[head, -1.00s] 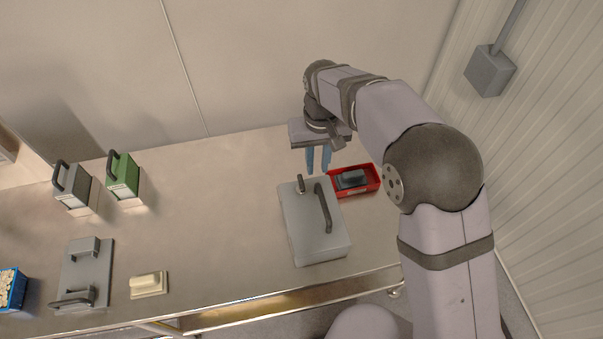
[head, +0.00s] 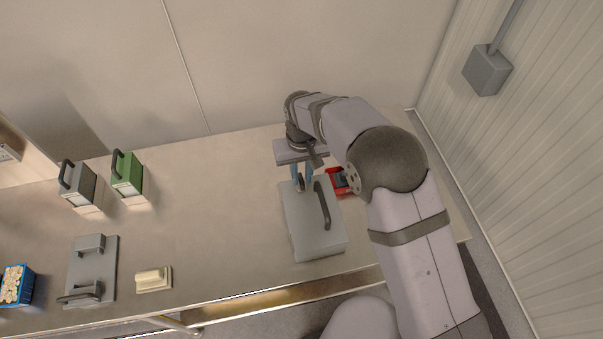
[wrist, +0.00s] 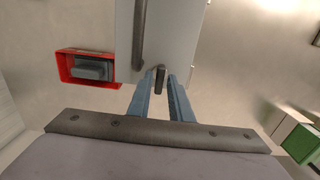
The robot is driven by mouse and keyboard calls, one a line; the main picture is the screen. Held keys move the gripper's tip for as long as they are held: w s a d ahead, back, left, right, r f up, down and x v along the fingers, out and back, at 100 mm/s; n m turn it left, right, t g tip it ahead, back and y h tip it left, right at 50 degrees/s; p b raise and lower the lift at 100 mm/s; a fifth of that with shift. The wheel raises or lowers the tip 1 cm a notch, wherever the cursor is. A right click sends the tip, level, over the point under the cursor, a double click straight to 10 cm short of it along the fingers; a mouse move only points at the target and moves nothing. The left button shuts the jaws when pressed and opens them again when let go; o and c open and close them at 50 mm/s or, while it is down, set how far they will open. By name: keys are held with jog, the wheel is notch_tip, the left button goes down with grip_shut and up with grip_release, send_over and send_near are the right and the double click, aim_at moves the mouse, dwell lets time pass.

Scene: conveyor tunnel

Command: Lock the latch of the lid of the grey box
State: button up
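The grey box (head: 311,236) stands on the metal table with its flat lid on and a dark bar handle (head: 322,206) on top. The latch (wrist: 160,79) is a small dark lever at the lid's far edge; it also shows in the head view (head: 300,182). My gripper (head: 303,180) is at that edge, pointing down. In the wrist view its two blue fingers (wrist: 160,92) are apart, one on each side of the latch, with a visible gap. I cannot tell whether either finger touches it.
A red tray (wrist: 62,76) with a dark grey item stands beside the box, partly behind my arm in the head view. A grey case (head: 78,186), a green case (head: 127,175), a handled grey plate (head: 95,262), a cream block (head: 153,280) and a blue bin (head: 26,286) stand left. The table's middle is clear.

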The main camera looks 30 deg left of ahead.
jog(key=shift+f, duration=0.5)
grip_shut()
